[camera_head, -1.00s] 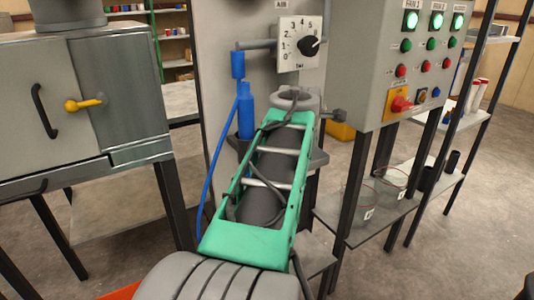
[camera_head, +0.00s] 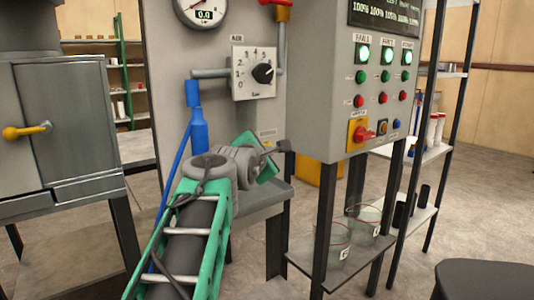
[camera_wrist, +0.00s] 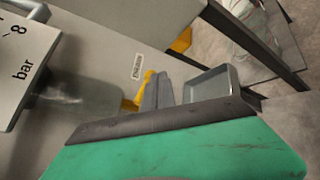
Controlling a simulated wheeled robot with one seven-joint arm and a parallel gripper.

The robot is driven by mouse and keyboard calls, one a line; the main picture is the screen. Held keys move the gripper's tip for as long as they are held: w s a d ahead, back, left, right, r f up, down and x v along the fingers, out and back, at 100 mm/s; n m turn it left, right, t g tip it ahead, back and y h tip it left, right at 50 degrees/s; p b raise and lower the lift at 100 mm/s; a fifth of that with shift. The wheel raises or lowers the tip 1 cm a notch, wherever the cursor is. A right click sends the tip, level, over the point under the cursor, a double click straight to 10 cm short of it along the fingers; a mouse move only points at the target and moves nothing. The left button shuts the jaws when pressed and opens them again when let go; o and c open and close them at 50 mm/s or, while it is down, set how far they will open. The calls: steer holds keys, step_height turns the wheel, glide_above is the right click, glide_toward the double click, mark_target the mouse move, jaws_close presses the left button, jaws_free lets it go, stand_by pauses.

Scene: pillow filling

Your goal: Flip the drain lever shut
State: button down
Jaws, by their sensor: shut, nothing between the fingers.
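In the wrist view, a yellow lever-like part (camera_wrist: 141,94) stands low against the grey panel, just below a small white label; I take it for the drain lever. My gripper (camera_wrist: 158,86) has its grey fingers together and empty. The fingers are right beside the yellow part and overlap it in the picture; I cannot tell whether they touch.
A grey metal tray (camera_wrist: 211,85) lies right of my fingers. The air dial (camera_head: 254,73) and blue fitting (camera_head: 198,128) are on the panel above my arm. The control box (camera_head: 335,85) stands to the right, with a shelf (camera_head: 325,262) below.

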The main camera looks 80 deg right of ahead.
steer(key=v, duration=0.6)
steer(key=shift+a+p, duration=0.35)
steer(key=shift+p, duration=0.1)
steer(key=shift+s+r, duration=0.1)
steer(key=shift+r, duration=0.1)
